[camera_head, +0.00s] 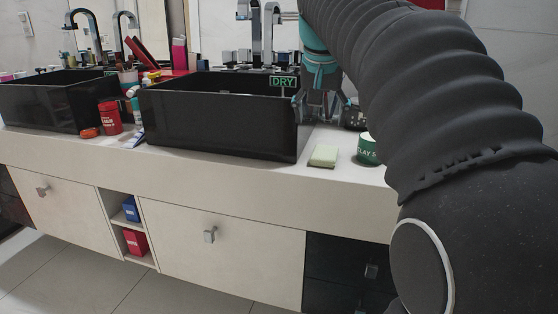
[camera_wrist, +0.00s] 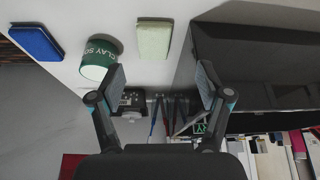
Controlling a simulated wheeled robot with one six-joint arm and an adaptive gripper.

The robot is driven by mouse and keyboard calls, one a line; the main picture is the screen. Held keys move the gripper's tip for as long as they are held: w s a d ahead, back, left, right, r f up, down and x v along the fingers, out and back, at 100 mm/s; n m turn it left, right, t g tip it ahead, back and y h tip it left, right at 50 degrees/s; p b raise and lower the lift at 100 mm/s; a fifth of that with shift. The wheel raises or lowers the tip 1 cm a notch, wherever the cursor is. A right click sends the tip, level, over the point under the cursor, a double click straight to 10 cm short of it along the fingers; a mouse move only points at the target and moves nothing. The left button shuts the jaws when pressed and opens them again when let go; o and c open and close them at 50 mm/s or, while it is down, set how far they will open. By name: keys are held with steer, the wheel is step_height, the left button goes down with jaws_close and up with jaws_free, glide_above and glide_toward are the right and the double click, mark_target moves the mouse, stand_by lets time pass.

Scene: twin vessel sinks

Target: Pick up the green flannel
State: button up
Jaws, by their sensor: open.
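The green flannel (camera_head: 323,155) is a pale green folded block lying flat on the white counter, near the front edge, just right of the right black sink. In the wrist view the flannel (camera_wrist: 154,38) lies beyond my fingertips, between the dark sink wall and a green jar. My gripper (camera_head: 322,108) is above the counter by the sink's right end, farther back than the flannel. In the wrist view my gripper (camera_wrist: 160,82) has its fingers wide apart with nothing held between them. My arm hides part of the counter on the right.
A green "CLAY" jar (camera_head: 367,149) stands right of the flannel. A blue block (camera_wrist: 36,42) lies past the jar. The right black sink (camera_head: 220,115) has a green "DRY" label (camera_head: 283,82). A dark device (camera_wrist: 128,103) and slim tools (camera_wrist: 165,112) lie near my fingers.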

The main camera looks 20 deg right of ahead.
mark_target(325, 151)
steer(key=shift+m, duration=0.5)
steer(key=w+d+f+b, duration=0.1)
steer(key=w+f, duration=0.1)
steer(key=f, duration=0.1)
steer(key=w+d+f+b, duration=0.1)
steer(key=w+d+f, duration=0.1)
steer(key=f, duration=0.2)
steer(key=w+d+f+b, duration=0.1)
steer(key=w+d+f, duration=0.1)
steer(key=w+f, duration=0.1)
steer(key=shift+d+f+b, duration=0.2)
steer(key=shift+f+b, duration=0.15)
steer(key=shift+f, duration=0.4)
steer(key=shift+s+f, duration=0.1)
steer(key=shift+f, duration=0.15)
steer(key=c, duration=0.8)
steer(key=shift+r, duration=0.1)
